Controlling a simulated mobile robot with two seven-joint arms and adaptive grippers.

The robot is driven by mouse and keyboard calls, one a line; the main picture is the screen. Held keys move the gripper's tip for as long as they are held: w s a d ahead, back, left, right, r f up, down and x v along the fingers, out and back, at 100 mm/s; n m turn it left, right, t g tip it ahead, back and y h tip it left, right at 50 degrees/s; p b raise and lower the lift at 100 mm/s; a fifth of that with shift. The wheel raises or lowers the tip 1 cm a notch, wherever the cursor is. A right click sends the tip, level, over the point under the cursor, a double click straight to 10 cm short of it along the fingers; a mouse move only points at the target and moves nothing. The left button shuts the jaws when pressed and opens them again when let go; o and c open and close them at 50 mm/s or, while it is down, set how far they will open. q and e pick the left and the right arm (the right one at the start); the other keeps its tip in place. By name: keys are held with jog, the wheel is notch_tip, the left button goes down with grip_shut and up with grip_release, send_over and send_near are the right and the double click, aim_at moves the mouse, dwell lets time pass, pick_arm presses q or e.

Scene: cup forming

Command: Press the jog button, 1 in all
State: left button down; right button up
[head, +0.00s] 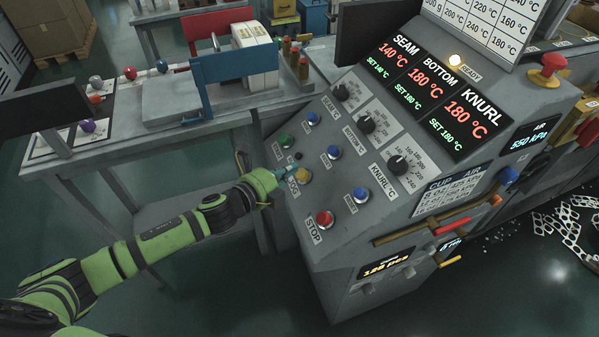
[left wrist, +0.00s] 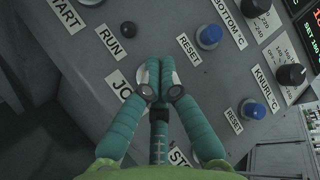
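The jog button (head: 304,176) is a yellow round button on the sloped grey control panel, beside its JOG label (head: 293,187). My left gripper (head: 290,169) is at the panel, just left of the yellow button in the head view. Its teal fingers are together with nothing between them. In the left wrist view the fingertips (left wrist: 160,88) lie beside the partly covered JOG label (left wrist: 124,88) and hide most of the button. I cannot tell whether they touch it. My right gripper is in neither view.
The red STOP button (head: 325,219) is below the yellow one. A green button (head: 287,141) is above it, and blue reset buttons (head: 335,153) and (head: 361,195) are to its right. Black temperature knobs (head: 397,165) and lit displays (head: 427,84) fill the upper panel.

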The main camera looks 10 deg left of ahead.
pick_arm(q)
jog(key=shift+f, duration=0.1)
dwell(0.7)
jog(key=shift+w+d+f, duration=0.15)
jog(key=shift+d+f, duration=0.1)
jog(key=shift+w+d+f+b, duration=0.15)
jog(key=shift+d+f+b, duration=0.05)
jog(key=shift+f+b, duration=0.25)
dwell(1.0)
jog(key=shift+r, duration=0.15)
jog(key=shift+s+a+r+p, duration=0.4)
jog(key=shift+r+p, duration=0.2)
jog(key=shift+p, duration=0.25)
jog(key=shift+w, duration=0.1)
jog(key=shift+a+r+p, duration=0.25)
jog(key=shift+r+p, duration=0.25)
jog(key=shift+r, duration=0.05)
jog(key=r+p, duration=0.1)
jog(key=s+a+r+p, duration=0.1)
jog(key=a+r+p, duration=0.1)
jog(key=shift+s, duration=0.35)
